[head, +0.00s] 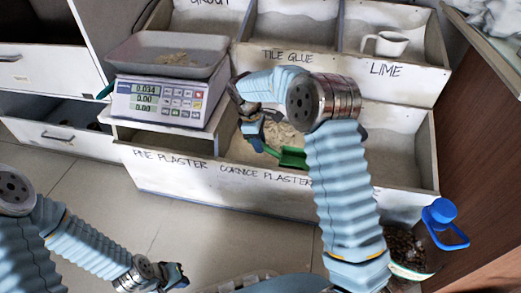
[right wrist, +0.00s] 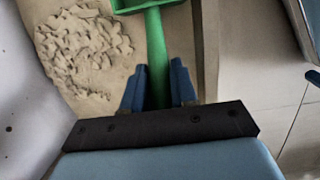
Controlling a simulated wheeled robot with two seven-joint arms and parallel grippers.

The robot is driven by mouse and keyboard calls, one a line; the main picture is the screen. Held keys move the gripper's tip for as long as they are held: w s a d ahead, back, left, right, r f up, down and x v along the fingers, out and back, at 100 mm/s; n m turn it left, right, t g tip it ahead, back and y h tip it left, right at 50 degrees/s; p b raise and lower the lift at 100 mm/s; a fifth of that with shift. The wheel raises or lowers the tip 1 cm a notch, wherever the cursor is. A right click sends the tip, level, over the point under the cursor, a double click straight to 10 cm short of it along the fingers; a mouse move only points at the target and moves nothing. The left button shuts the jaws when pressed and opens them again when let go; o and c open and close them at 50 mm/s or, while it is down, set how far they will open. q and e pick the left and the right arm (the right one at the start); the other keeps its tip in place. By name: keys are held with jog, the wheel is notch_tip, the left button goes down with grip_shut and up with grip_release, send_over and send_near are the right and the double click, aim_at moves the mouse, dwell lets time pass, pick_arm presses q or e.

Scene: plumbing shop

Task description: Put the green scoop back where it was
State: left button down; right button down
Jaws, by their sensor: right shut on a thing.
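The green scoop (head: 291,157) is in the bin labelled cornice plaster (head: 262,176), near the powder heap (head: 283,135). In the right wrist view the scoop's handle (right wrist: 157,62) runs between the blue fingers of my right gripper (right wrist: 158,88), which is shut on it. The scoop's head shows at the top edge there, over the sandy floor beside the powder (right wrist: 85,45). In the head view my right gripper (head: 254,133) is over the bin, and my right arm hides part of the bin. My left gripper (head: 176,276) is low at the bottom left, away from the bins; its fingers are too small to read.
A scale (head: 165,102) with a grey pan holding some powder stands left of the bin. A white scoop (head: 385,43) lies in the lime bin (head: 405,72). A blue-lidded jar (head: 412,250) stands at lower right. The floor (head: 215,235) in front is clear.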

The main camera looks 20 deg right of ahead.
jog(key=shift+a+x, duration=0.2)
jog(key=shift+x, duration=1)
jog(key=shift+w, duration=0.15)
jog(key=c, duration=0.9)
grip_release()
jog(key=p+v, duration=0.2)
jog(key=v, duration=1)
jog(key=shift+p, duration=0.4)
